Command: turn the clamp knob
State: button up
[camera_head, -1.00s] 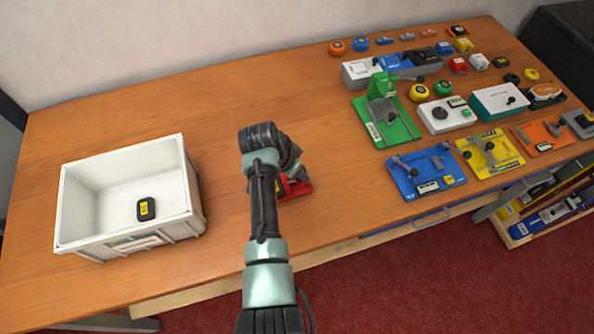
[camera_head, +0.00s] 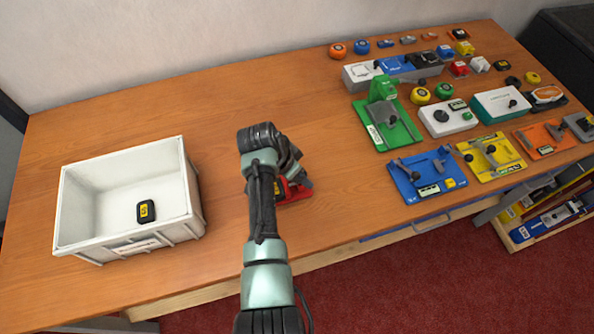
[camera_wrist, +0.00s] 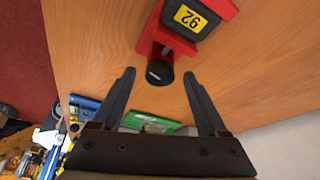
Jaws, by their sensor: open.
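The red clamp (camera_head: 296,192) sits on the wooden bench, partly hidden by my arm in the head view. In the wrist view the red clamp (camera_wrist: 150,40) holds a dark block (camera_wrist: 190,17) with a yellow "92" label. A round black knob (camera_wrist: 159,73) sticks out of the clamp towards my gripper. My gripper (camera_wrist: 160,76) is open, with one finger on each side of the knob in the picture. Gaps show between the knob and both fingers. In the head view my gripper is largely hidden by my own wrist.
A white bin (camera_head: 190,215) with a dark yellow-labelled block (camera_head: 146,211) stands at left. Green (camera_head: 405,133), blue (camera_head: 408,190) and yellow (camera_head: 500,165) fixtures stand at right with several small parts behind. The bench behind my gripper is clear.

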jog(key=shift+r, duration=0.1)
jog(key=v, duration=1.2)
jog(key=shift+s+a+r+b, duration=0.15)
jog(key=shift+r+b, duration=0.2)
jog(key=shift+b, duration=0.05)
jog(key=w+d+r+n+t+y, duration=0.1)
jog(key=w+r+n+t, duration=0.2)
jog(key=r, duration=0.7)
jog(key=w+r+t, duration=0.2)
jog(key=r+t, duration=0.4)
jog(key=r, duration=0.4)
jog(key=w+d+r+n+t+y, duration=0.1)
jog(key=w+r+n+t, duration=0.2)
jog(key=r, duration=0.7)
jog(key=s+d+r+n+t, duration=0.1)
jog(key=s+r+t, duration=0.5)
jog(key=s+r, duration=0.3)
jog(key=s+d+r+n+t+y, duration=0.1)
jog(key=s+r+t, duration=0.5)
jog(key=r, duration=1.1)
jog(key=s+n, duration=0.1)
jog(key=s, duration=0.3)
